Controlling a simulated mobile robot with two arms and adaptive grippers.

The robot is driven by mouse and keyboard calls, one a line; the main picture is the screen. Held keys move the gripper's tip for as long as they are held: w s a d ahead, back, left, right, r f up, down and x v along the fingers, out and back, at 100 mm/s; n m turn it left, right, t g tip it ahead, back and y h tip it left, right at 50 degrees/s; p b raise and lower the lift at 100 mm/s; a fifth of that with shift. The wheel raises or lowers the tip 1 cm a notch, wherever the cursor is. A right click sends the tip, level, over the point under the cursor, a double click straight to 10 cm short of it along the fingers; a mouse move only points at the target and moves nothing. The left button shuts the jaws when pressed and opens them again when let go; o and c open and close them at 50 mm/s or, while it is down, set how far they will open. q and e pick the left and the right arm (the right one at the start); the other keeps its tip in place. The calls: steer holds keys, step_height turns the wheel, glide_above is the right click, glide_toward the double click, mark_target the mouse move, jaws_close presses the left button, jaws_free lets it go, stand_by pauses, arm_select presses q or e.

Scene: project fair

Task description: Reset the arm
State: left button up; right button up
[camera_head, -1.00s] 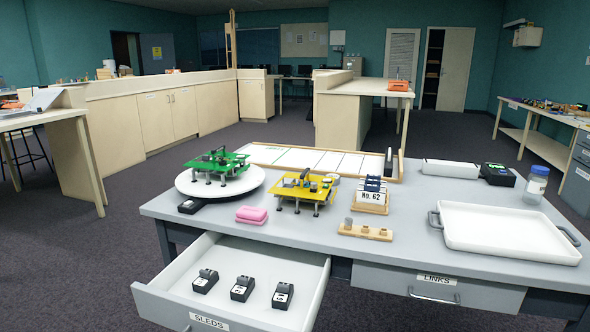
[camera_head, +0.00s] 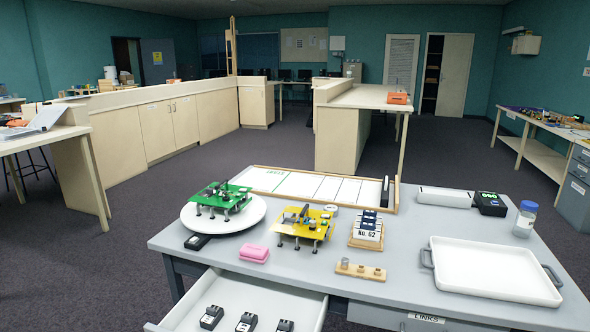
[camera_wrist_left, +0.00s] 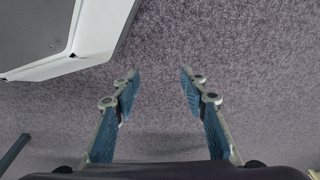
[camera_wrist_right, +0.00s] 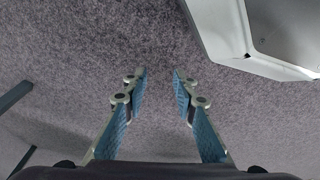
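My left gripper (camera_wrist_left: 158,82) shows in the left wrist view. Its two blue-padded fingers stand apart with nothing between them, over bare carpet. A grey and white corner of furniture (camera_wrist_left: 75,50) is at the upper left of that view. My right gripper (camera_wrist_right: 160,80) shows in the right wrist view, also with fingers apart and empty, over carpet. A similar grey and white corner (camera_wrist_right: 250,45) is at the upper right there. Neither arm shows in the head view.
A grey table (camera_head: 395,265) holds a green board (camera_head: 222,196), a yellow board (camera_head: 302,224), a pink block (camera_head: 254,253) and a white tray (camera_head: 490,268). The SLEDS drawer (camera_head: 270,309) is open with black sleds inside; the LINKS drawer (camera_head: 405,318) looks shut. Carpet surrounds the table.

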arm_select(q)
steer(key=s+a+f+p, duration=0.1)
steer(key=s+p, duration=0.2)
steer(key=s, duration=0.4)
steer(key=s+a+f+g+p, duration=0.1)
steer(key=s+p, duration=0.3)
steer(key=s, duration=0.3)
steer(key=shift+s+a+f, duration=0.25)
steer(key=shift+s+a, duration=0.1)
arm_select(e)
steer(key=s+d+f, duration=0.1)
steer(key=s, duration=0.6)
steer(key=s+d+f+g, duration=0.1)
steer(key=s, duration=0.6)
steer(key=shift+s+d+f, duration=0.25)
steer(key=shift+s+d, duration=0.1)
